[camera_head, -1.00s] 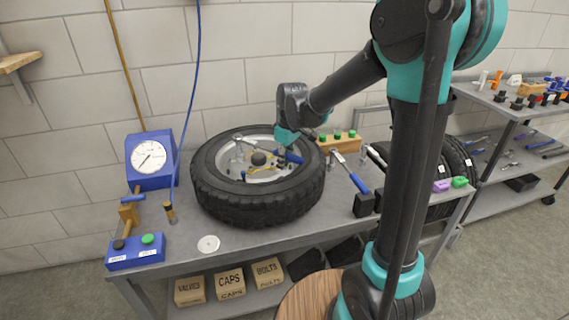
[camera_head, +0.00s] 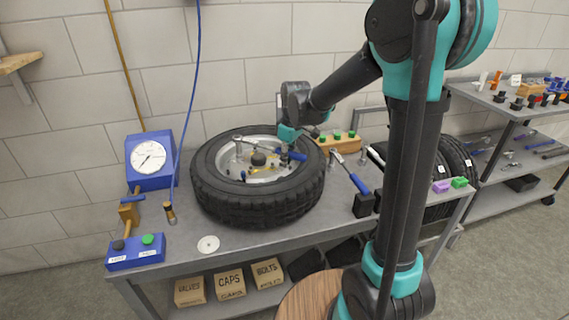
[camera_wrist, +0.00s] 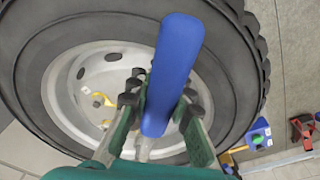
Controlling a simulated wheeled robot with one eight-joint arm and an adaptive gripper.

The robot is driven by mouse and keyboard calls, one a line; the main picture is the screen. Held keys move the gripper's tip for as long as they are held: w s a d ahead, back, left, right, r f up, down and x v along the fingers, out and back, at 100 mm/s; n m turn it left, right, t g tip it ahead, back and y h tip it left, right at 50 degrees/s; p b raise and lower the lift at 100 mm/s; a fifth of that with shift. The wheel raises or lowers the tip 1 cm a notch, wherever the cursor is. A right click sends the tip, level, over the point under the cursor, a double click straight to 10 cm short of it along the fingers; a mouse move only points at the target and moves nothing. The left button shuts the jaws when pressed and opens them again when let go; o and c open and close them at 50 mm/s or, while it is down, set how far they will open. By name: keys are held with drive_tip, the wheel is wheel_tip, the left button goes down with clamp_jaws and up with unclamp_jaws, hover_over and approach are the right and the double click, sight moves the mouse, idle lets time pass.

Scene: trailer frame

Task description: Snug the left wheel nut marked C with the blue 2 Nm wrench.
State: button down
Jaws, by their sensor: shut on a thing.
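The tyre and wheel (camera_head: 222,195) lie flat on the bench, rim facing up. My gripper (camera_head: 290,150) is over the right part of the rim, shut on a blue-handled wrench (camera_head: 262,147). In the wrist view, my gripper (camera_wrist: 160,105) has its fingers on both sides of the wrench's blue handle (camera_wrist: 172,65). The wrench's shaft reaches left across the rim to an upright metal socket or post (camera_head: 238,147). Whether it sits on a nut is unclear. Yellow pieces (camera_wrist: 102,98) show on the rim. No nut letter or torque marking is legible.
Another blue-handled wrench (camera_head: 358,182) leans by a black block (camera_head: 364,205) right of the tyre. A wooden block with green-topped pieces (camera_head: 340,145) stands behind. A blue gauge (camera_head: 150,160) and a blue two-button box (camera_head: 137,252) are left.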

drive_tip(key=c, duration=2)
unclamp_jaws()
drive_tip(key=shift+c, duration=0.2)
clamp_jaws()
drive_tip(key=shift+d+r, duration=0.15)
drive_tip(key=shift+r, duration=0.05)
drive_tip(key=shift+r, duration=1.1)
drive_tip(key=shift+r, duration=2)
